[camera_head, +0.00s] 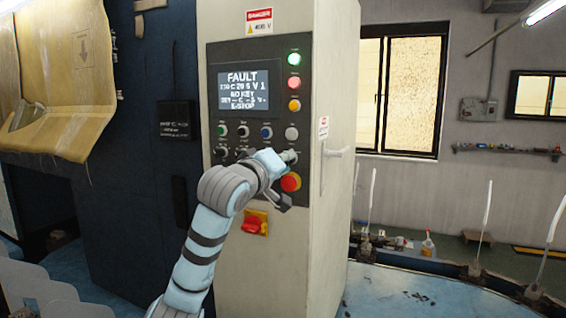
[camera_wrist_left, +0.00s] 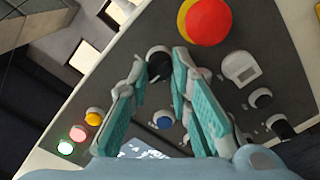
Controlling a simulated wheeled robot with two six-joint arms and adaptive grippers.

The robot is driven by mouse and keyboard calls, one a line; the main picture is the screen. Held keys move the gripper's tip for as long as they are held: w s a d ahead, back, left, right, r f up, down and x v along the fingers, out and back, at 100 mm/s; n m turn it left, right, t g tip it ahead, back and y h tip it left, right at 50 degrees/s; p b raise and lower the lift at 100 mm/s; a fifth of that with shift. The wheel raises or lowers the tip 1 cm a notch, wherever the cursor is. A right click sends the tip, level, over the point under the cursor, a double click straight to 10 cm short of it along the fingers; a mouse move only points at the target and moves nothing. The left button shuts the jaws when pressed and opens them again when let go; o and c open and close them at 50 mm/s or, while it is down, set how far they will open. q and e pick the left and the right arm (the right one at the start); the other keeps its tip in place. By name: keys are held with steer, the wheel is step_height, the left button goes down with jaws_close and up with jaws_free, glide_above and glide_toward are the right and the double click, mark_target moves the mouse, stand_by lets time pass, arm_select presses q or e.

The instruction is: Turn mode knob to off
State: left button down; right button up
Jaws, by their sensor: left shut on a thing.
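A dark round knob (camera_wrist_left: 158,62) on the control panel (camera_head: 260,70) sits between the fingertips of my left gripper (camera_wrist_left: 163,60). I take it to be the mode knob; its label and pointer direction cannot be read. In the head view my left gripper (camera_head: 284,160) is at the lower right of the panel, just above the red emergency stop button (camera_head: 290,182), and it hides part of the lower row of controls. The fingers are closed on the knob's sides. My right gripper is not in view.
The red emergency stop with yellow collar (camera_wrist_left: 207,22) is close beside the fingertips. A blue button (camera_wrist_left: 163,120) lies between the fingers. The screen (camera_head: 243,91) reads FAULT.

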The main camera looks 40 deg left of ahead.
arm_select(q)
steer(key=c, duration=1.4)
jaws_free()
steer(key=shift+w, duration=0.15)
steer(key=shift+c, duration=0.2)
steer(key=v, duration=1.2)
